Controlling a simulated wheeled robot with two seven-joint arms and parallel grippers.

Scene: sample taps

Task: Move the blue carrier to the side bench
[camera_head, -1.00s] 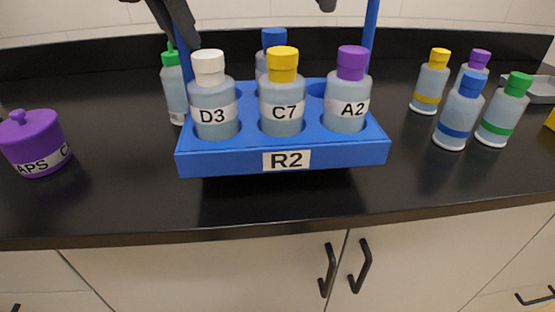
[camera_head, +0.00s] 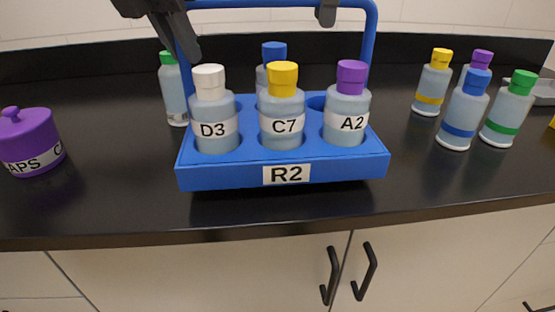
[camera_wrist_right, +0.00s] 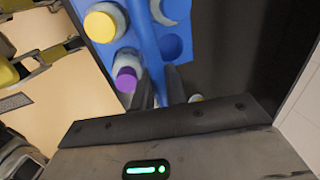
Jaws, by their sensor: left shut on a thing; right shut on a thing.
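The blue carrier (camera_head: 220,176), labelled R2, is in the middle of the head view, over the dark bench with a shadow below its front; I cannot tell whether it touches. White-capped D3 (camera_head: 214,110), yellow-capped C7 (camera_head: 282,108) and purple-capped A2 (camera_head: 348,105) stand in its front row, a blue-capped bottle (camera_head: 274,52) behind. My left gripper (camera_head: 188,38) is at the left of the arched handle (camera_head: 372,40), shut on it. My right gripper (camera_head: 326,14) is shut on the handle's top bar; the right wrist view shows its fingers (camera_wrist_right: 160,86) around the blue bar.
A purple pot (camera_head: 32,143) stands at the left. A green-capped bottle (camera_head: 174,92) is close behind the carrier's left side. Several bottles, including a blue-capped one (camera_head: 463,110), stand to the right. A grey tray (camera_head: 543,92) is at the right edge. The bench's front edge (camera_head: 290,224) is near.

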